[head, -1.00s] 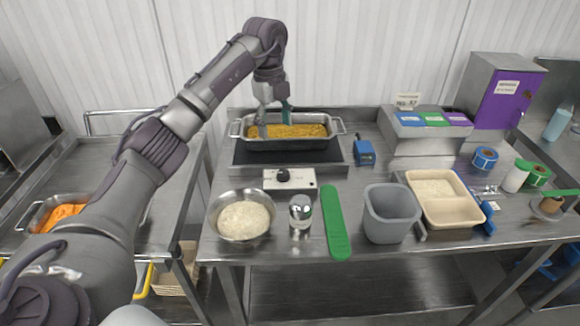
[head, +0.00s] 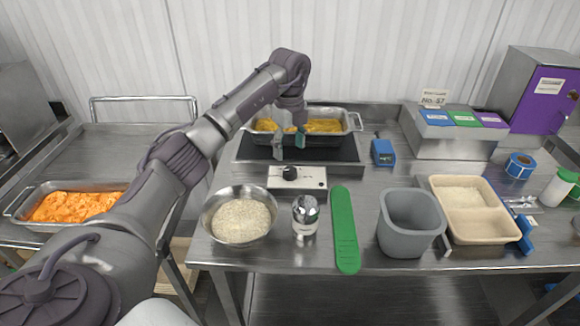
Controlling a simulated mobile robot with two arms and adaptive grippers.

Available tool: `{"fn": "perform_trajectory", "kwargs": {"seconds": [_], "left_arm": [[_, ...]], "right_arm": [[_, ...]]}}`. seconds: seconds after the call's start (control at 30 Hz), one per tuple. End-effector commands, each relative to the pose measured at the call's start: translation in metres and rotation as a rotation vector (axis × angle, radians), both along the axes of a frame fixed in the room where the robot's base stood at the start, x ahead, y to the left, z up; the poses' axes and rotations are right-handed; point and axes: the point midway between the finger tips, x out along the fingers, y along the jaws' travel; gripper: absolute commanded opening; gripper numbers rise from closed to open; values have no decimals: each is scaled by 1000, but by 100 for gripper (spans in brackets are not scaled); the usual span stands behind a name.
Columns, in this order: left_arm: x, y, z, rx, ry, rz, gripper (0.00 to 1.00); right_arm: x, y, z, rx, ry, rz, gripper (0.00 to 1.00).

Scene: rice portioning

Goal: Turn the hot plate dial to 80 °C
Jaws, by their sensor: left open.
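The hot plate (head: 345,166) is a dark flat slab on the steel table. Its white control box (head: 312,178) is in front, with a black round dial (head: 290,173) on it. The dial's marks are too small to read. A steel pan (head: 350,122) of yellow food stands on the hot plate. My left gripper (head: 290,150) is open and points down, just behind and above the dial, in front of the pan. It holds nothing, and I cannot tell whether it touches anything. My right gripper does not show.
A steel bowl of rice (head: 240,222), a metal shaker (head: 305,215), a green spatula (head: 343,230) and a grey container (head: 410,222) line the front edge. A blue device (head: 383,152) stands right of the hot plate. A two-part beige tray (head: 480,230) is farther right.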

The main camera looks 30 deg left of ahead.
Motion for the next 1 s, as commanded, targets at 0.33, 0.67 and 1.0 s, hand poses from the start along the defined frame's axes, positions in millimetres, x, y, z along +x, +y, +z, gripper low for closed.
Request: {"fn": "perform_trajectory", "kwargs": {"seconds": [0.33,0.67,1.0], "left_arm": [[0,-1,-62,-1,2,0,67],[0,0,-76,0,-1,-1,67],[0,0,-76,-1,-1,-1,34]], "right_arm": [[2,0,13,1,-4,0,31],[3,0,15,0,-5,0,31],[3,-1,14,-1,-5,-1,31]]}}
